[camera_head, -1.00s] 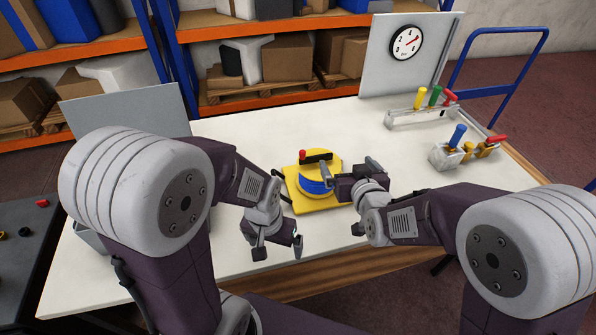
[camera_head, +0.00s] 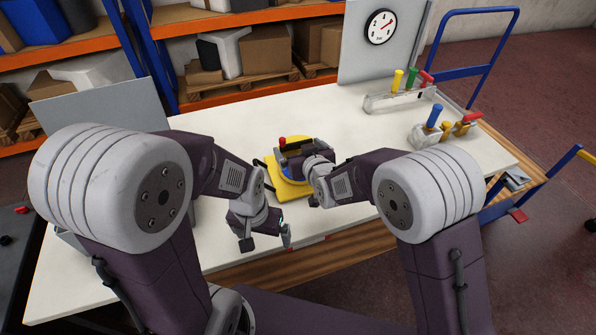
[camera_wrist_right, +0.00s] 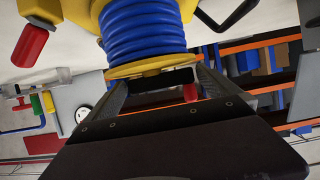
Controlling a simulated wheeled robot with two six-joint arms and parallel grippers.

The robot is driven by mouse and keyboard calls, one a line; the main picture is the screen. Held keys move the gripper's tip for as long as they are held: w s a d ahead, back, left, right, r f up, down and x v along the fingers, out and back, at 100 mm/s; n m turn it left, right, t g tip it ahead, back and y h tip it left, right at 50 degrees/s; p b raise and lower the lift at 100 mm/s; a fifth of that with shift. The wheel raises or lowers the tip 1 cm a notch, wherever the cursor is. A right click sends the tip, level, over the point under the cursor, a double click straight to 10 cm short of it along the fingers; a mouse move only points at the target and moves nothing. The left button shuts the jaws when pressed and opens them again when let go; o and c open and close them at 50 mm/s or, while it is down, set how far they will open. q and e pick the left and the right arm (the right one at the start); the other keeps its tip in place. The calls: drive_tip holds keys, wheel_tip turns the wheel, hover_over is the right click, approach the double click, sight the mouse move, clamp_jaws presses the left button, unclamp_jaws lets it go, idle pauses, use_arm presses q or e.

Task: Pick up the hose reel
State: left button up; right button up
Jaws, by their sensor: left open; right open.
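The hose reel is a yellow drum wound with blue hose on a yellow base (camera_head: 288,190), standing on the white table. Its red crank knob (camera_head: 282,142) shows behind my right gripper. My right gripper (camera_head: 289,160) is open above the reel and hides much of its top and hose. In the right wrist view, the blue hose (camera_wrist_right: 145,32) and yellow rim lie just ahead of the spread fingers (camera_wrist_right: 160,85). The dark crank and red knob appear between them; contact cannot be told. My left gripper (camera_head: 265,242) is open and empty, pointing down near the table's front edge.
A rack with yellow, green and red handles (camera_head: 400,98) and a block with a blue handle (camera_head: 431,128) stand at the right. A grey panel with a gauge (camera_head: 380,27) stands behind. The table's (camera_head: 350,115) middle back is clear.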

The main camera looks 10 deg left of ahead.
drive_tip(key=shift+w+a+f, duration=0.2)
drive_tip(key=shift+w+a, duration=0.05)
drive_tip(key=shift+w, duration=0.05)
drive_tip(key=shift+s+d+r, duration=0.1)
use_arm(q)
drive_tip(key=shift+s, duration=0.1)
use_arm(e)
drive_tip(key=c, duration=0.5)
drive_tip(key=shift+r, duration=0.1)
drive_tip(key=c, duration=1.3)
drive_tip(key=shift+r, duration=0.1)
